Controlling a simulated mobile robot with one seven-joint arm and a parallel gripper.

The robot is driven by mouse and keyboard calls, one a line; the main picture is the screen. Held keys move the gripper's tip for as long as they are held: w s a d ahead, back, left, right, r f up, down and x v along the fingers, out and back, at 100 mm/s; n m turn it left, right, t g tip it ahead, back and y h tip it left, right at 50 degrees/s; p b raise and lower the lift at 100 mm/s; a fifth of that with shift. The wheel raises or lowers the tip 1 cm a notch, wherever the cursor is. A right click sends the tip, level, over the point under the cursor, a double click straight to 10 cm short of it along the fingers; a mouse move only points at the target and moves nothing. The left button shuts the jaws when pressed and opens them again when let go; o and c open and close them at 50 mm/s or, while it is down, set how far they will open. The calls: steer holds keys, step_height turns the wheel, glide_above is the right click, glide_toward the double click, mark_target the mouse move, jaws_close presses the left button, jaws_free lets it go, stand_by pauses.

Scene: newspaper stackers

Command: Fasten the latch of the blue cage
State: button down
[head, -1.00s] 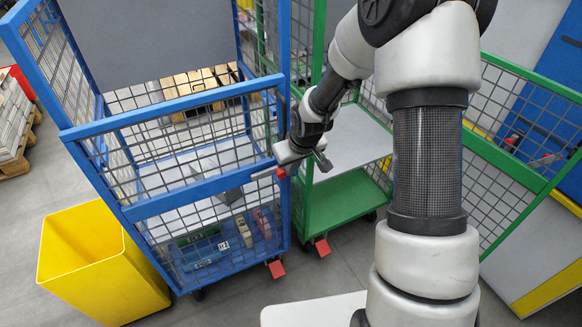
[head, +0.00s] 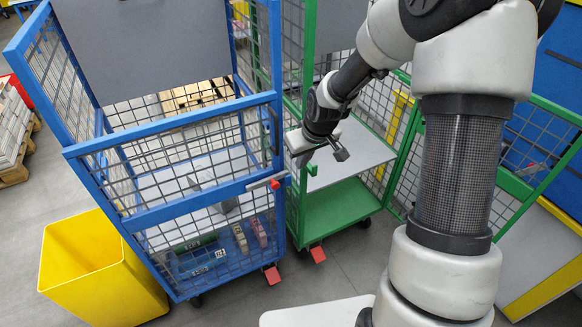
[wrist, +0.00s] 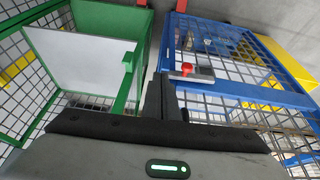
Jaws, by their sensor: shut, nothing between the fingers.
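The blue cage (head: 172,212) stands at the left, its half-height front gate (head: 112,148) lying in line with the cage front. The latch is a grey bar with a red knob (head: 275,184) at the gate's right edge, by the right post. In the wrist view, the red knob (wrist: 187,69) sits on a grey plate on the blue rail. I cannot tell whether the bolt is engaged. My gripper (head: 303,158) is shut and empty, a little right of and above the knob, apart from it. In the wrist view, the dark fingers (wrist: 163,98) are together, left of the knob.
A green cage (head: 340,207) with a shelf stands close on the right, its mesh door (head: 540,150) swung open. A yellow bin (head: 95,270) stands at the front left. Bundles (head: 241,239) lie inside the blue cage. Grey floor is free in front.

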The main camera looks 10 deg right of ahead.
steer(key=d+r, duration=0.2)
steer(key=shift+s+d+r, duration=0.25)
steer(key=shift+s+r, duration=0.1)
steer(key=shift+r, duration=0.05)
